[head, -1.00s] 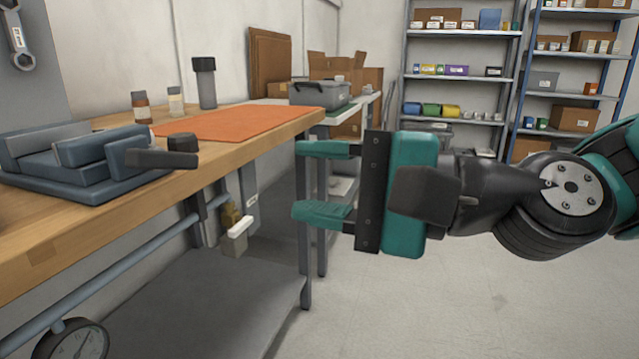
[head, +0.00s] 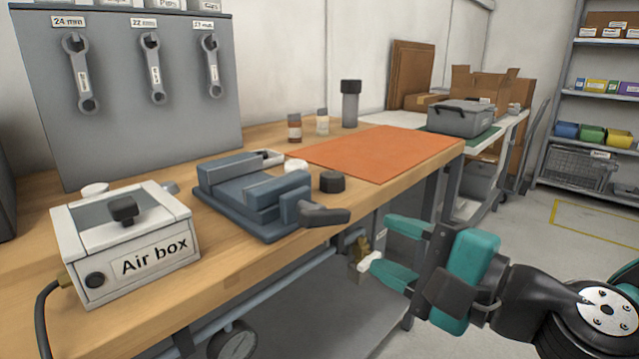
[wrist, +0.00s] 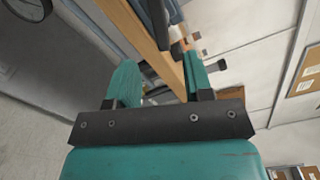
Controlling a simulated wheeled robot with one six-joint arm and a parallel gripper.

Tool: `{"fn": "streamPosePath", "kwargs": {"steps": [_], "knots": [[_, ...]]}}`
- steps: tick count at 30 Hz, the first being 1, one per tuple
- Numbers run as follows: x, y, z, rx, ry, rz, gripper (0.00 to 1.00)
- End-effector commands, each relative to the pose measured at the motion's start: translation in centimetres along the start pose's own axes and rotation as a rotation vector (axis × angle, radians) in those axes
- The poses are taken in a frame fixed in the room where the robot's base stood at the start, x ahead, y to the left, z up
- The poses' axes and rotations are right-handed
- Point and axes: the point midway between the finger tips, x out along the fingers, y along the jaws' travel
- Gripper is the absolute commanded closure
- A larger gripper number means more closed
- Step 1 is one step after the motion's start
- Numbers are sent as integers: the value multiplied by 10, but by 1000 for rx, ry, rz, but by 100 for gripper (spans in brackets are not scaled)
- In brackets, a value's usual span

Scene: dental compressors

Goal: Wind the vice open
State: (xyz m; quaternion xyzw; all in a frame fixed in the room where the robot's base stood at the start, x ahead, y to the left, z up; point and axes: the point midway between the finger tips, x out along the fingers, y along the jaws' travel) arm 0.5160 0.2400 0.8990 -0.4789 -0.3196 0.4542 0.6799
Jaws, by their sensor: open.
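The blue-grey vice (head: 262,205) sits on the wooden workbench near its front edge. Its dark handle (head: 325,216) sticks out to the right, over the bench edge. My gripper (head: 382,244), with teal fingers, is open and empty. In the head view it appears to the right of the handle and a little lower, apart from it, off the bench front. In the wrist view the open fingers (wrist: 160,70) also show, with the bench edge behind them. The gap between the vice jaws is hard to judge.
A white Air box (head: 130,240) stands left of the vice. A dark round knob (head: 332,182) and an orange mat (head: 380,152) lie behind and right. Spanners hang on a grey panel (head: 120,120). A valve-like fitting (head: 360,252) is under the bench edge, close to my gripper.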

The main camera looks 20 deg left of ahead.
Motion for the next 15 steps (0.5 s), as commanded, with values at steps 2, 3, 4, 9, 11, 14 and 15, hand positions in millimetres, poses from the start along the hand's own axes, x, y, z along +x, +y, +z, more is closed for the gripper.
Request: {"fn": "streamPosePath", "kwargs": {"steps": [2,3,4,9,11,14,15], "knots": [[19,-6,4,0,-4,4,53],[29,-6,4,1,-4,4,53],[36,-6,4,1,-5,3,53],[69,-7,3,-1,-2,2,53],[79,-7,3,1,-3,2,53],[94,-5,3,1,-2,1,53],[98,-5,3,0,-1,2,53]]}}
